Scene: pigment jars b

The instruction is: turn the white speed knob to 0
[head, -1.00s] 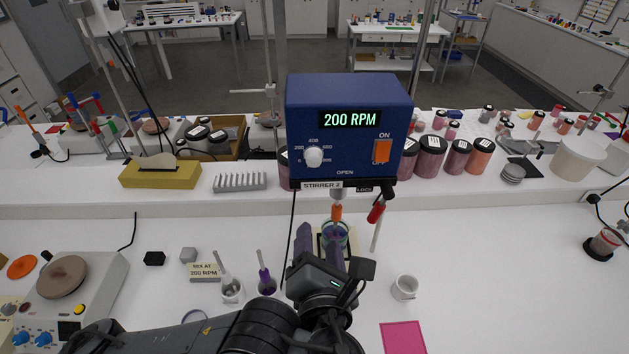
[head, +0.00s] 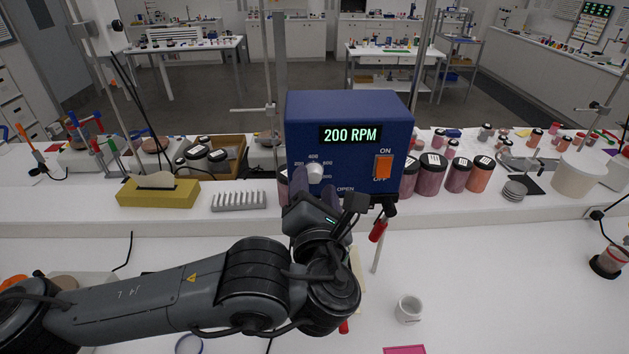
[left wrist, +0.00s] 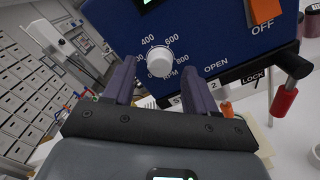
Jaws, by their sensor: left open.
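The white speed knob (head: 314,172) is on the lower left of the front of the blue stirrer box (head: 349,112). The box's display (head: 350,134) reads 200 RPM. In the left wrist view the knob (left wrist: 160,61) sits inside its printed scale, ahead of and between the two fingers. My left gripper (head: 312,200) is just below the knob in the head view. In the left wrist view its fingers (left wrist: 158,85) are apart with nothing between them, and the knob looks untouched. My right gripper is in neither view.
The orange switch (head: 383,167) is right of the knob, and a red-handled lever (head: 378,230) hangs below the box. Several lidded jars (head: 457,174) stand to the right.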

